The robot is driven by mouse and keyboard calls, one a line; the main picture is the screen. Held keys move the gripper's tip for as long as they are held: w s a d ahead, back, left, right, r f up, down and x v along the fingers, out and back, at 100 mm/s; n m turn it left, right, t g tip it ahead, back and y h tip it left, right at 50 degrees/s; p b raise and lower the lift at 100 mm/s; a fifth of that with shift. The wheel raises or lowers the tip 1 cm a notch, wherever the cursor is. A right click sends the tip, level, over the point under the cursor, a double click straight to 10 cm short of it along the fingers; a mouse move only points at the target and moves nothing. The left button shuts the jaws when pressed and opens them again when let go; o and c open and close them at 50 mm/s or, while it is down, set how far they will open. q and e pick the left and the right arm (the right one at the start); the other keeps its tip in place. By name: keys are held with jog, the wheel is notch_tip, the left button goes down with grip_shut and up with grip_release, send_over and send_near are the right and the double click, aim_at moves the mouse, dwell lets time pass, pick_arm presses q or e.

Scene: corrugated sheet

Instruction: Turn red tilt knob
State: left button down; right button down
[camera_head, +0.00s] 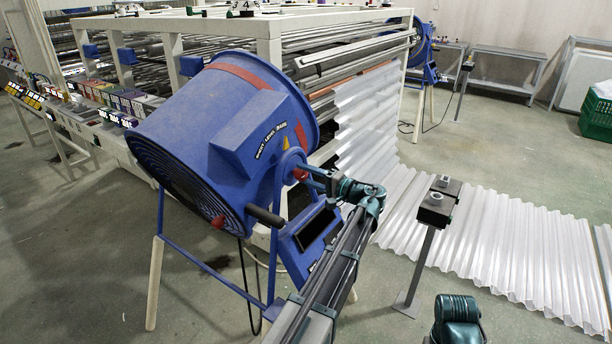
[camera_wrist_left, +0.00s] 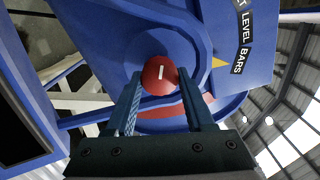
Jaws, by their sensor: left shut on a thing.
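The red tilt knob (camera_head: 300,174) sits on the side pivot of a big blue drum fan (camera_head: 215,120), below a yellow warning triangle. In the left wrist view the round red knob (camera_wrist_left: 160,75) shows a short white mark on its face. My left gripper (camera_head: 308,175) reaches the knob from the right. Its two fingers (camera_wrist_left: 160,88) stand on either side of the knob and are shut on it. The fingertips partly cover the knob's edges. My right gripper is out of view.
A second red knob (camera_head: 217,221) and a black handle (camera_head: 265,215) are on the fan's lower side. A dark control box (camera_head: 437,203) stands on a post at the right. Corrugated sheet (camera_head: 490,240) runs across the floor behind it. A green crate (camera_head: 597,112) is far right.

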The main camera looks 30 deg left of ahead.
pick_arm(q)
jog(key=shift+n, duration=0.6)
jog(key=shift+f, duration=0.1)
jog(key=shift+c, duration=1.3)
grip_release()
jog(key=shift+d, duration=0.15)
jog(key=s+d, duration=0.1)
jog(key=d, duration=1.2)
jog(key=shift+d, duration=0.3)
jog(key=shift+s, duration=0.15)
jog(key=s+d+f+m+h+p, duration=0.2)
jog(key=s+d+f+h, duration=0.3)
jog(key=s+d, duration=0.2)
jog(key=s+d+f+m+g+h+p, duration=0.1)
jog(key=s+d+f+h+p, duration=0.1)
jog(key=s+d+f+h, duration=0.3)
jog(key=s+d+f+m+h+p, duration=0.2)
jog(key=s+d+f+h, duration=0.3)
jog(key=s+d, duration=0.6)
jog(key=s+h, duration=0.1)
jog(key=s, duration=0.2)
jog(key=shift+s+d+f+m+h, duration=0.15)
jog(key=shift+f+m+h, duration=0.15)
jog(key=shift+f+h, duration=0.1)
